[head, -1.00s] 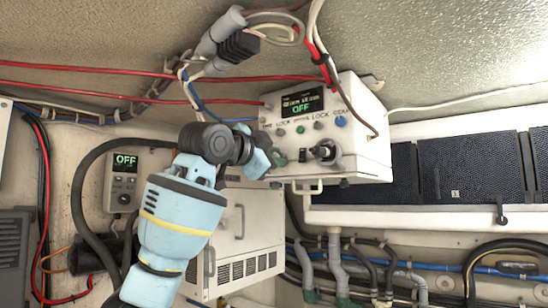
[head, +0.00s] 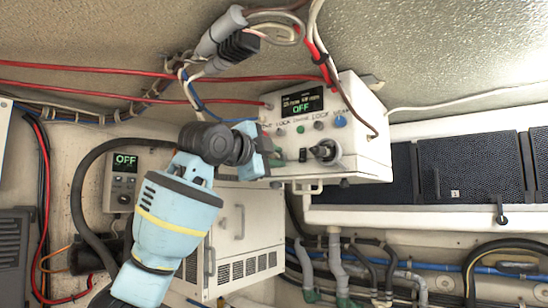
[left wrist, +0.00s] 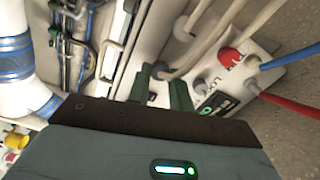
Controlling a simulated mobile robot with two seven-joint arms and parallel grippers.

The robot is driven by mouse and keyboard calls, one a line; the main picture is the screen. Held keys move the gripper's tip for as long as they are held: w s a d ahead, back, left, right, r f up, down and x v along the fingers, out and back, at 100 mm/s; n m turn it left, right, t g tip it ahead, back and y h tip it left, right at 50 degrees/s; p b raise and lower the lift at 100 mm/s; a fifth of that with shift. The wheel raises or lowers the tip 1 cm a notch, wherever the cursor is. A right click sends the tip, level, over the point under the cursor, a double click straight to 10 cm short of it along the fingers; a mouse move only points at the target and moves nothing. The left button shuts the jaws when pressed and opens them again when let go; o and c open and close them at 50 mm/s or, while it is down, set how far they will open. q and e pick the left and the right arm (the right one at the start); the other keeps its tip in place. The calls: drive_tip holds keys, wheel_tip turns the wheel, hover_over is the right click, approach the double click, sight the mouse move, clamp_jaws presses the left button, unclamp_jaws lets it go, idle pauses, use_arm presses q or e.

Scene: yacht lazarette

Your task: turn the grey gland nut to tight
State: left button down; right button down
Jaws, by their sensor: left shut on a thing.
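The white control box (head: 352,160) hangs on the wall in the middle of the head view, with a lit display reading OFF. My left gripper (head: 279,157) is at the left part of its front, below the row of buttons. In the left wrist view its two green fingers (left wrist: 161,90) are closed around a small grey part, which I take to be the grey gland nut (left wrist: 160,70), with a pale cable beside it. In the head view the gripper hides the nut. The nut's exact angle cannot be read. My right gripper is not in view.
A larger grey fitting with a dark plug (head: 325,150) stands out just right of the gripper. Red cables (head: 120,88) run above the arm. A small panel reading OFF (head: 123,180) is on the left wall. A white vented cabinet (head: 243,235) is below.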

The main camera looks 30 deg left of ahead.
use_arm(q)
drive_tip(key=c, duration=1.3)
unclamp_jaws()
drive_tip(key=shift+o, duration=0.2)
drive_tip(key=shift+s, duration=0.1)
drive_tip(key=s, duration=0.7)
drive_tip(key=shift+s+a, duration=0.25)
drive_tip(key=shift+s, duration=0.1)
drive_tip(key=shift+w, duration=0.1)
